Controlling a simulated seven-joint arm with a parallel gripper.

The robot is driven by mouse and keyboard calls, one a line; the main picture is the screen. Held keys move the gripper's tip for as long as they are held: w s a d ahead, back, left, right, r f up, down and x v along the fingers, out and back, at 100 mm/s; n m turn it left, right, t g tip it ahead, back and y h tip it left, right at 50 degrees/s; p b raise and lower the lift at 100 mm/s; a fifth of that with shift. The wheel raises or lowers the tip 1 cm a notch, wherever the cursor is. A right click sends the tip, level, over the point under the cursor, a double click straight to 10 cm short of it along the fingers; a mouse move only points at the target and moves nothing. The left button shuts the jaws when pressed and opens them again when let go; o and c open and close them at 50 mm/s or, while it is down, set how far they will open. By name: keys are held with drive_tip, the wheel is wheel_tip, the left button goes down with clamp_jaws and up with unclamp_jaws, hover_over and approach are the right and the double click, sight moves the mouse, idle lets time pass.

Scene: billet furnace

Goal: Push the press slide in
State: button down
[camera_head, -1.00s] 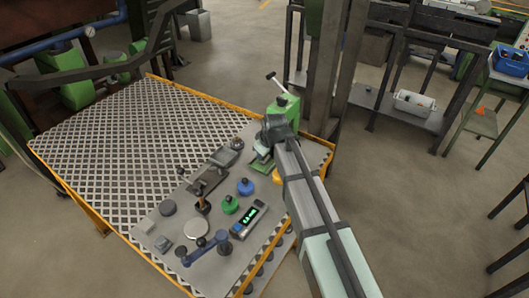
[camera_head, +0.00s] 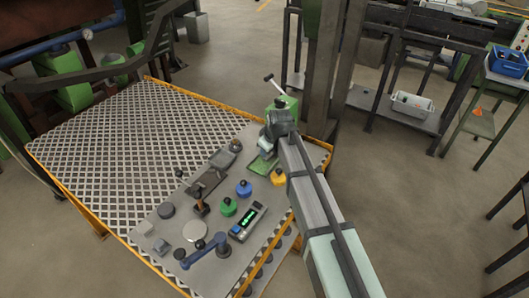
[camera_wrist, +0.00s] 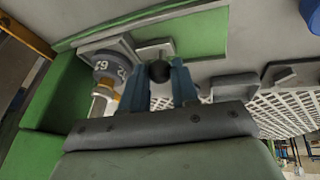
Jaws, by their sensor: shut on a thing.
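The green press (camera_head: 285,105) stands at the far right corner of the bench plate, with a pale-tipped lever above it. Its flat green base (camera_head: 263,166) extends toward the front and also shows in the wrist view (camera_wrist: 205,35). In the wrist view a pale slide plate (camera_wrist: 155,48) with a small black knob (camera_wrist: 159,71) lies over the green base. My gripper (camera_wrist: 158,76) has its two blue fingers on either side of the knob, shut on it. In the head view my gripper (camera_head: 265,146) is close in front of the press; the knob is hidden there.
A numbered dial (camera_wrist: 108,67) sits beside the slide. Yellow (camera_head: 278,178), blue (camera_head: 243,188) and green (camera_head: 228,206) knobbed pieces and a lit display box (camera_head: 247,222) stand on the grey plate. A blue-handled lever (camera_head: 207,248) is at the front. The perforated area at left is clear.

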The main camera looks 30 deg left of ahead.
drive_tip(key=shift+w, duration=0.3)
drive_tip(key=c, duration=0.9)
unclamp_jaws()
drive_tip(key=shift+o, duration=0.2)
drive_tip(key=shift+s+r, duration=0.1)
drive_tip(key=v, duration=1.3)
drive_tip(key=shift+s+r, duration=0.15)
drive_tip(key=shift+r, duration=0.15)
drive_tip(key=shift+d, duration=0.15)
